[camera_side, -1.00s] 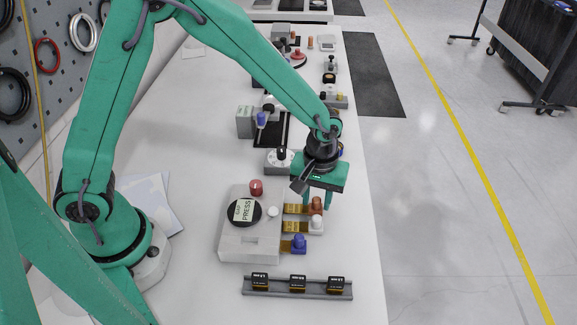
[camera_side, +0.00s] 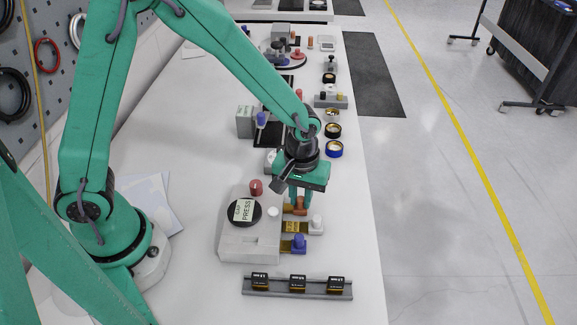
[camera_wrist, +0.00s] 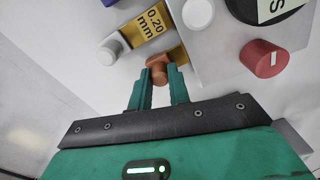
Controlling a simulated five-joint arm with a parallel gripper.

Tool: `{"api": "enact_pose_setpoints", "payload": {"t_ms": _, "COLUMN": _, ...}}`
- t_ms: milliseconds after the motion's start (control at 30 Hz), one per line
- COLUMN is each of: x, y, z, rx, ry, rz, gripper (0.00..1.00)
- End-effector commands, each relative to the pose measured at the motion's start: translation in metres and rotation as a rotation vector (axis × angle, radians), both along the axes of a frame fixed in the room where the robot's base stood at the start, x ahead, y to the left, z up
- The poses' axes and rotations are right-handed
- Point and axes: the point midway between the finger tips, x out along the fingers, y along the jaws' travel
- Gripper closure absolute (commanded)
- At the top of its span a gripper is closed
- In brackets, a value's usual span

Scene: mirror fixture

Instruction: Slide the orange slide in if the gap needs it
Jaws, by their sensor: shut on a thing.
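The grey press block (camera_side: 236,245) has a black disc labelled "GAP PRESS" (camera_side: 243,210) on top. The orange slide (camera_side: 300,206) sits close against the block's right side, with only a short piece of its brass strip showing in the wrist view (camera_wrist: 158,68). My gripper (camera_side: 298,200) points down with its fingers shut on the orange knob; it also shows in the wrist view (camera_wrist: 160,78). The white slide (camera_side: 316,222) stands further out, its brass strip marked "0.20 mm" (camera_wrist: 151,28). The blue slide (camera_side: 298,243) is nearest the front, its brass strip partly showing.
A red knob (camera_side: 256,187) and a white button (camera_side: 273,211) stand on the block. A grey rail (camera_side: 275,291) with several black-topped tags lies in front. Behind my gripper are rings (camera_side: 334,149) and other fixtures. The table's right edge is close by.

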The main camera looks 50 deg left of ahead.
Motion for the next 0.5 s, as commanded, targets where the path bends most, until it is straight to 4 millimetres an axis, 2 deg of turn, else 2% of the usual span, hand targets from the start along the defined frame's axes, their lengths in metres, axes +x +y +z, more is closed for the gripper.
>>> {"api": "enact_pose_setpoints", "payload": {"t_ms": 100, "x": -0.0047, "y": 0.0048, "z": -0.0005, "rx": 0.007, "ry": 0.018, "rz": 0.007, "gripper": 1.0}}
{"api": "enact_pose_setpoints", "payload": {"t_ms": 133, "x": -0.0048, "y": 0.005, "z": -0.0005, "rx": 0.007, "ry": 0.018, "rz": 0.007, "gripper": 0.8}}
{"api": "enact_pose_setpoints", "payload": {"t_ms": 233, "x": -0.0048, "y": 0.0047, "z": -0.0005, "rx": 0.007, "ry": 0.018, "rz": 0.007, "gripper": 0.6}}
{"api": "enact_pose_setpoints", "payload": {"t_ms": 500, "x": -0.0036, "y": 0.0035, "z": -0.0005, "rx": 0.006, "ry": 0.014, "rz": 0.005, "gripper": 0.6}}
